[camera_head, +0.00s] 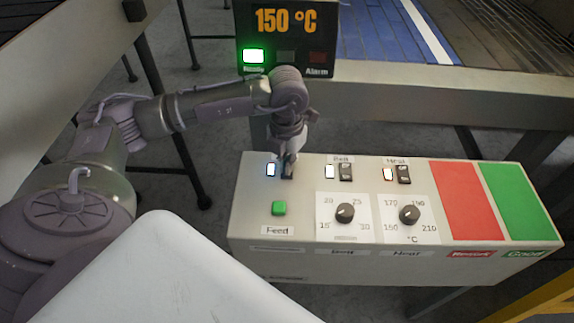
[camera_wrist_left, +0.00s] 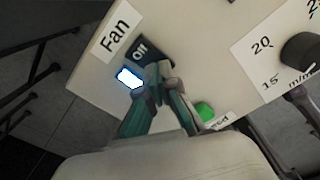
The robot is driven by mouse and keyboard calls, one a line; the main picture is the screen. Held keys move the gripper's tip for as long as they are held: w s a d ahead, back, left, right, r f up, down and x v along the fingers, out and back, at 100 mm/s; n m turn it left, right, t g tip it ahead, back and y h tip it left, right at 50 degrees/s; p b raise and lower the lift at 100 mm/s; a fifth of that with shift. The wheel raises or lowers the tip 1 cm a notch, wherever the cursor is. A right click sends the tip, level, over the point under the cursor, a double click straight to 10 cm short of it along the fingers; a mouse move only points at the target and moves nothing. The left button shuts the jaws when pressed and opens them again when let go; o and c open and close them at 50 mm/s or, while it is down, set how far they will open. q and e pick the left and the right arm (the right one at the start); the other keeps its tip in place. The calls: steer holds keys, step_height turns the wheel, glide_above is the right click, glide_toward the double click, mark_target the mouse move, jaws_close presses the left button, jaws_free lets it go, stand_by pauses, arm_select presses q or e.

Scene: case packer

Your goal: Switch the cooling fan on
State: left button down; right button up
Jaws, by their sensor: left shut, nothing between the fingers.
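The fan switch (camera_head: 288,172) is a small dark rocker at the left end of the beige control panel (camera_head: 300,262). In the left wrist view the rocker (camera_wrist_left: 142,50) sits beside the label "Fan" (camera_wrist_left: 114,37), and its visible end seems to read "Off". The fan lamp (camera_head: 271,170) left of the switch glows bluish white; it also shows lit in the left wrist view (camera_wrist_left: 130,78). My left gripper (camera_head: 290,157) points down at the switch, its fingers shut and empty. Its fingertips (camera_wrist_left: 159,72) are at the rocker and hide part of it; contact is unclear.
A green feed button (camera_head: 279,208) lies just in front of the switch. To the right are the belt switch (camera_head: 346,172), heat switch (camera_head: 404,174), two dials (camera_head: 345,213) (camera_head: 409,214), and red (camera_head: 468,200) and green (camera_head: 516,200) fields. A display (camera_head: 286,40) reads 150 °C.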

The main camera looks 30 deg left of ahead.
arm_select(q)
steer(key=shift+r+p, duration=1.6)
steer(key=shift+r, duration=1.55)
